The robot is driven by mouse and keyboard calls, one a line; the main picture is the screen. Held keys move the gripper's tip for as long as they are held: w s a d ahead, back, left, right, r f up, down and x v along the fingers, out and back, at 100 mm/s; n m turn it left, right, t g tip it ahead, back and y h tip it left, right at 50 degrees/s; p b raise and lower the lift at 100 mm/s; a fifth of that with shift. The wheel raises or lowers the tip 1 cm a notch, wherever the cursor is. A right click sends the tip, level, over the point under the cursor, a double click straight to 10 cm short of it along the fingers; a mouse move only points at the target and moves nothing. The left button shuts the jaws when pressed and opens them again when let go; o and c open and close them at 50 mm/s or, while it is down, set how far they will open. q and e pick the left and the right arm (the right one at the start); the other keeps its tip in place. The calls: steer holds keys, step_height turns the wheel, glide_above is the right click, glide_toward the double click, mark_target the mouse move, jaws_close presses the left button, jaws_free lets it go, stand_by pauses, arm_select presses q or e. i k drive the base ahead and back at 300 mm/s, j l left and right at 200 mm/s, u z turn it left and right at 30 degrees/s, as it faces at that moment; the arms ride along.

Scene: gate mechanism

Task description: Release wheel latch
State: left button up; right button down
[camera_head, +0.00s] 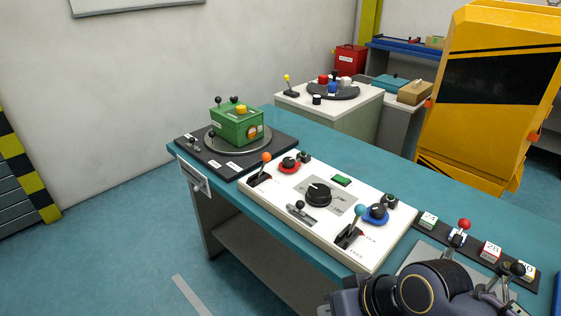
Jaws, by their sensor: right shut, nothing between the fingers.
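A white panel (270,190) lies on the teal bench. A round black dial (319,194) sits on a grey plate at its middle. I cannot read which part is the wheel latch. My right gripper (486,301) is low at the right, beyond the panel's right end, apart from these levers. It is shut and empty, mostly hidden by my arm. My left gripper is out of view.
A green box (237,125) stands on a turntable at the bench's left end. A dark strip with a red-knobbed lever (463,226) and labelled blocks lies right of the panel. A yellow cabinet (490,90) stands behind. The space above the white panel is clear.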

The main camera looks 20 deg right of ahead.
mark_target(300, 205)
steer(key=i+z, duration=0.2)
steer(key=i, duration=0.15)
steer(key=i+j+z, duration=0.2)
steer(key=i, duration=0.15)
steer(key=i+j+z, duration=0.2)
steer(key=i, duration=0.15)
